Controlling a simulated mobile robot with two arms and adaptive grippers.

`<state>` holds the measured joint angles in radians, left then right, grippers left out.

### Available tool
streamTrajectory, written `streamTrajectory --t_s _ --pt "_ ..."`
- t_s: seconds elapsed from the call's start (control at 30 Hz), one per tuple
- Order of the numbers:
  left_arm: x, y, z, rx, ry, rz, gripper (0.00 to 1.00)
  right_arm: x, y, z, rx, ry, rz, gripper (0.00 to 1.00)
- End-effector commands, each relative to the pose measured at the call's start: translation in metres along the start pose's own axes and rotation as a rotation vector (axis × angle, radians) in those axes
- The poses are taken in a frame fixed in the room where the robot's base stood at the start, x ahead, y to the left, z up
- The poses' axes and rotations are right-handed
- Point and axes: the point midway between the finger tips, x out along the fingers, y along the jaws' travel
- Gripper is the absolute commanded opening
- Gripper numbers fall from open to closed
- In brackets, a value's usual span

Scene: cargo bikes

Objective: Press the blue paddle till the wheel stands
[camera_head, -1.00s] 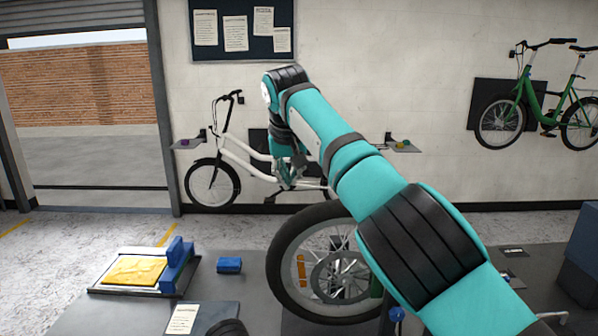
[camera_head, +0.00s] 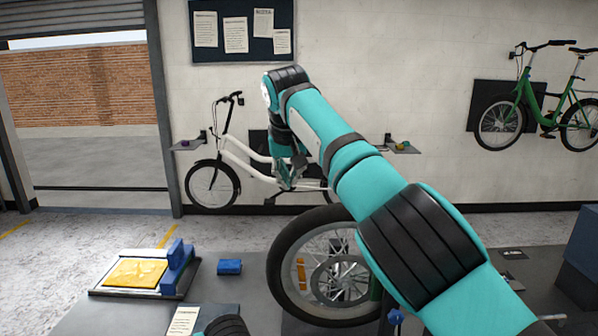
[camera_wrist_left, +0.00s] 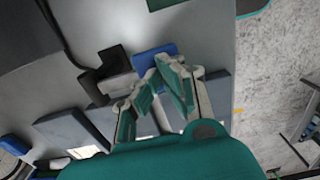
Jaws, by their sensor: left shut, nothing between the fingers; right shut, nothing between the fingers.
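The large wheel (camera_head: 282,262) stands upright in the middle of the head view, with an orange reflector (camera_head: 301,274) on its left side. My right arm hides its right part. A small blue block (camera_head: 229,267) sits on the bench left of the wheel. A blue piece (camera_wrist_left: 157,56) shows just beyond the fingertips in the left wrist view; I cannot tell if they touch or whether this is the paddle. My left gripper (camera_wrist_left: 170,66) is shut and empty. My right gripper (camera_head: 291,180) is shut and empty, raised in front of the white bike.
A tray with a yellow pad (camera_head: 135,272) and a blue upright (camera_head: 178,262) lies at the bench's left. A paper (camera_head: 184,320) lies at the front edge. A small blue part (camera_head: 395,317) shows low beside the wheel. A dark blue box stands at the right edge.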

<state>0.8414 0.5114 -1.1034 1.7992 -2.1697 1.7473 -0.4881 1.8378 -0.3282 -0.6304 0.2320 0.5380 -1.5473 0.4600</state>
Motion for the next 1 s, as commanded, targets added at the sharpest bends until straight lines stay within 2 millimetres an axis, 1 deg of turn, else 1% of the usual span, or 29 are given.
streamTrajectory --t_s 0.03,0.53,0.63,0.9,1.0 --pt "-0.007 0.0 0.0 0.0 0.001 0.002 0.0 -0.004 0.0 -0.002 0.0 0.0 0.0 0.0" --pt "-0.047 0.0 0.0 0.0 0.0 0.002 0.0 -0.019 0.0 -0.011 0.0 0.0 0.0 0.0" --pt "-0.05 0.0 0.0 0.0 0.001 0.001 0.0 -0.02 0.0 -0.011 0.0 0.0 0.0 0.0" --pt "-0.05 0.0 0.0 0.0 0.0 0.001 0.0 -0.019 0.0 -0.011 0.0 0.0 0.0 0.0" --pt "-0.055 0.001 0.0 0.001 -0.001 0.003 0.0 -0.02 0.0 -0.011 0.0 0.0 0.0 0.0"
